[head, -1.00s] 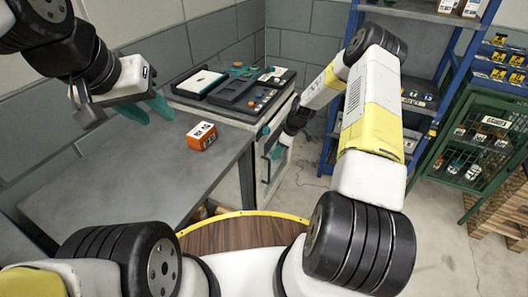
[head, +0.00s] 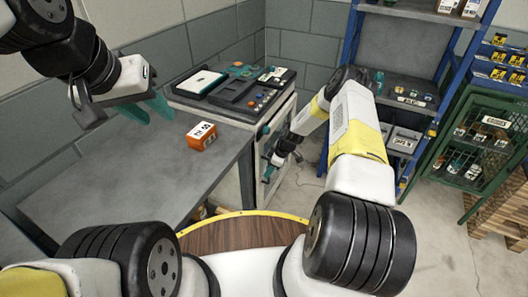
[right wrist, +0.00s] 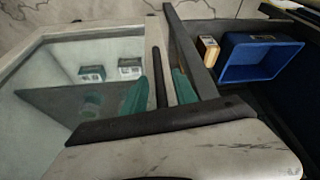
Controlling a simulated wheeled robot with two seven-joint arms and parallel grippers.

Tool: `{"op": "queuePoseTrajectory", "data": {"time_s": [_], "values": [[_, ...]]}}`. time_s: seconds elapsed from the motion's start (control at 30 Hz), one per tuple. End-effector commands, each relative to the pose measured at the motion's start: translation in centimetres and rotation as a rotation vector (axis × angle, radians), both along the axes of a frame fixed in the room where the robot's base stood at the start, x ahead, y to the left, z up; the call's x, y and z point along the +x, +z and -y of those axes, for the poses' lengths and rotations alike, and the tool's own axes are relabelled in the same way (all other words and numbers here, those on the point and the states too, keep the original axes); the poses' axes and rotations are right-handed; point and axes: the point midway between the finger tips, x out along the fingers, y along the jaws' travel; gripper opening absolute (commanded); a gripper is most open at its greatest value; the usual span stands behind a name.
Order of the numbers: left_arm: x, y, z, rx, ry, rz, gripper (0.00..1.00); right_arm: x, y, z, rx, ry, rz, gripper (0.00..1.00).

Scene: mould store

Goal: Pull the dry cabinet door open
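The dry cabinet (head: 248,172) is a pale unit beyond the bench, with a dark top panel. Its glass-fronted door (right wrist: 50,60) fills the left of the right wrist view and looks shut; small labelled boxes (right wrist: 92,73) show behind the glass. The door's dark bar handle (right wrist: 159,78) stands between the teal fingers of my right gripper (right wrist: 158,92). The fingers are apart, one on each side of the bar, with narrow gaps visible. In the head view my right gripper (head: 273,165) is at the door front. My left gripper (head: 146,110) is open and empty above the bench.
An orange labelled box (head: 202,136) stands on the grey bench (head: 130,170). A blue bin (right wrist: 260,58) shows right of the cabinet in the right wrist view. Blue shelving (head: 345,60) and an open green mesh cabinet (head: 470,150) stand to the right. Floor between is clear.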

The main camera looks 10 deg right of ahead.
Motion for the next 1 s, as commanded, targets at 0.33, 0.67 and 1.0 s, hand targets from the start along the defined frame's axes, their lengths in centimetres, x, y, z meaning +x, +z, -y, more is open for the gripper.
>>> {"op": "queuePoseTrajectory", "data": {"time_s": [0.33, 0.67, 1.0], "values": [[0.0, 0.0, 0.0, 0.0, 0.0, 0.0, 0.36, -0.01, 0.05, 0.02, 0.0, 0.0, 0.0, 0.0], [0.0, 0.0, 0.0, 0.0, 0.0, 0.0, 0.36, 0.01, 0.07, 0.02, 0.0, 0.0, 0.0, 0.0], [0.0, 0.0, 0.0, 0.0, 0.0, 0.0, 0.36, 0.02, 0.09, 0.03, 0.0, 0.0, 0.0, 0.0]]}}
